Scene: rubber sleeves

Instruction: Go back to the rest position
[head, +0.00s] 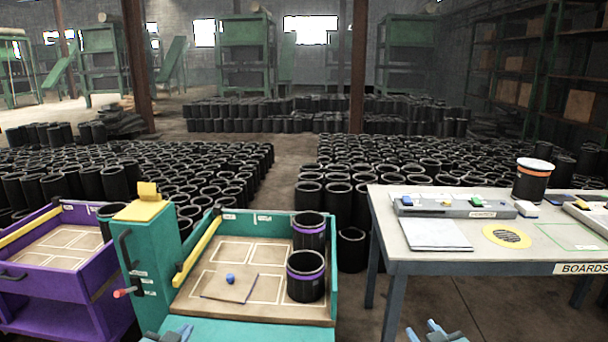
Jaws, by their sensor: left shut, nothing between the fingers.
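My left gripper (168,335) shows only at the bottom edge of the head view, in front of the teal cart (332,268). It is shut and empty. Neither gripper visibly touches anything.
Two black sleeves with purple bands (306,277) stand in the teal cart, near a small blue object (230,278). A purple cart (60,308) is at left. A table (400,235) at right carries a sleeve with an orange band (531,180). Many sleeves fill the floor behind.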

